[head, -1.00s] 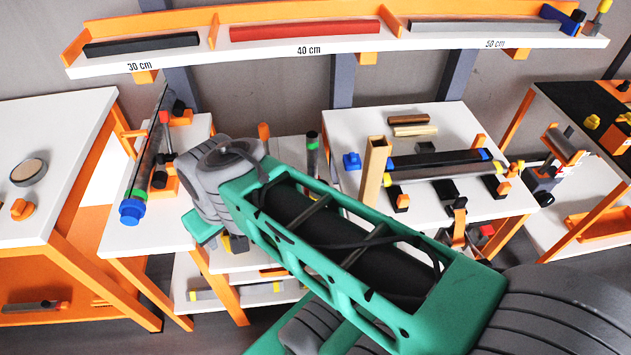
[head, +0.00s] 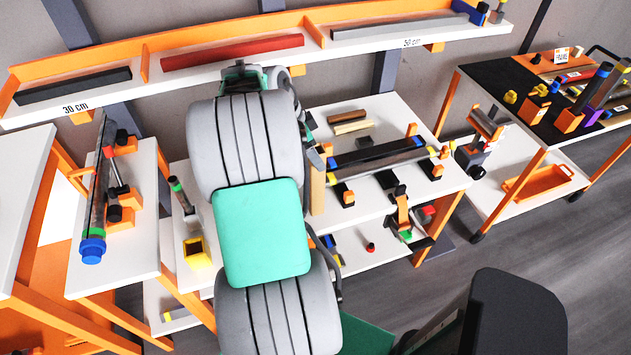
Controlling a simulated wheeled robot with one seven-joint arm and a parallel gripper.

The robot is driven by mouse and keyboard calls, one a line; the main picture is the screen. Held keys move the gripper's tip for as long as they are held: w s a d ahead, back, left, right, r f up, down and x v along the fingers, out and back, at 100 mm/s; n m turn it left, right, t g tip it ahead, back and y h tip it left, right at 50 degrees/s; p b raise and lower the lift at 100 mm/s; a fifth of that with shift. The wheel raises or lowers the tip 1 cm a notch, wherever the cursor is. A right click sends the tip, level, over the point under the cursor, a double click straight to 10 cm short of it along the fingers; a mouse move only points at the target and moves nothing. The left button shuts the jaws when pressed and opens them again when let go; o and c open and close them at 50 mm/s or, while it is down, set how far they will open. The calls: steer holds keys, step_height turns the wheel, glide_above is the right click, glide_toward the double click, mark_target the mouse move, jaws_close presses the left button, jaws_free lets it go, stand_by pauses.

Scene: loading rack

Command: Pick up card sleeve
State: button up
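The card sleeve (head: 318,190) is a tall tan upright piece on the white middle table, left of the black and silver bars. My arm covers its left side, and a dark part of my arm's end hides its top. My gripper is almost wholly hidden behind my arm in the head view; only dark pieces show beside the arm, just above the sleeve. I cannot see its fingertips, nor whether it touches the sleeve.
A black bar (head: 375,153) and a silver bar (head: 385,168) lie close right of the sleeve. Two wooden strips (head: 347,120) lie behind them. A wall shelf (head: 350,52) with long bars runs above. A side table (head: 146,215) holds a blue-ended tube (head: 93,248).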

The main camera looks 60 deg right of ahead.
mark_target(317, 179)
steer(key=p+x, duration=0.2)
steer(key=x, duration=0.3)
steer(key=shift+f, duration=0.35)
jaws_close()
stand_by(0.4)
